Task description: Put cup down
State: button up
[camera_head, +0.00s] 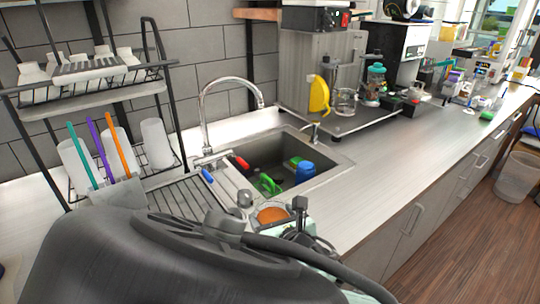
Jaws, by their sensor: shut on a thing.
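A cup (272,214), seen from above with a round orange top, is at the lower middle, in front of the sink's near edge. My gripper (272,208) is partly in view around it. A grey part shows on the cup's left and a black part on its right. The gripper is shut on the cup. My dark arm hides most of the gripper and the cup's lower part. I cannot tell whether the cup's base touches anything.
The sink (335,160) behind the cup holds several coloured items, with a faucet (205,115) at its back. A dish rack (165,185) with white cups and coloured sticks stands left. The counter (370,190) right of the sink is clear. Machines stand at the back.

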jog(key=shift+f, duration=0.35)
jog(key=shift+r, duration=0.15)
jog(key=shift+f, duration=0.2)
jog(key=o, duration=1.2)
jog(key=shift+o, duration=0.2)
